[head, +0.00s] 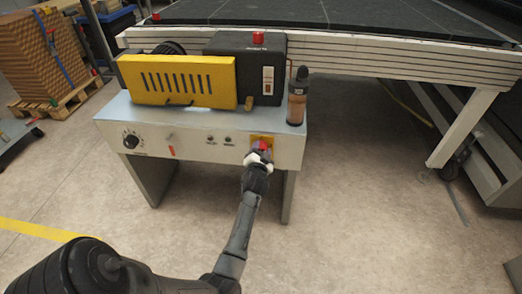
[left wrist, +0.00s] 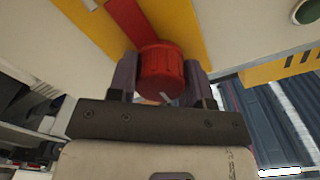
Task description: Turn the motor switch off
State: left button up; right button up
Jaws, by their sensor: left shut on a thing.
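The motor switch is a red ribbed knob (left wrist: 161,72) on a yellow plate (left wrist: 190,27) on the machine's front panel. In the left wrist view the knob sits between both fingers of my left gripper (left wrist: 159,82), which is shut on it. In the head view my left gripper (head: 259,156) reaches the yellow plate (head: 268,140) at the right end of the panel and hides most of the red knob. A light pointer mark shows low on the knob, partly hidden. My right gripper is not in view.
The light panel (head: 200,137) also carries a black dial (head: 131,141), a red lever (head: 171,151) and small dark buttons. Above stand a yellow slotted guard (head: 180,81), a black motor box (head: 245,65) and a brown-filled cylinder (head: 297,97). The floor in front is clear.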

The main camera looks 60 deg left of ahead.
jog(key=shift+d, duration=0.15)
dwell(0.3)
pick_arm(q)
jog(key=o, duration=0.9)
jog(key=shift+s+d+r, duration=0.1)
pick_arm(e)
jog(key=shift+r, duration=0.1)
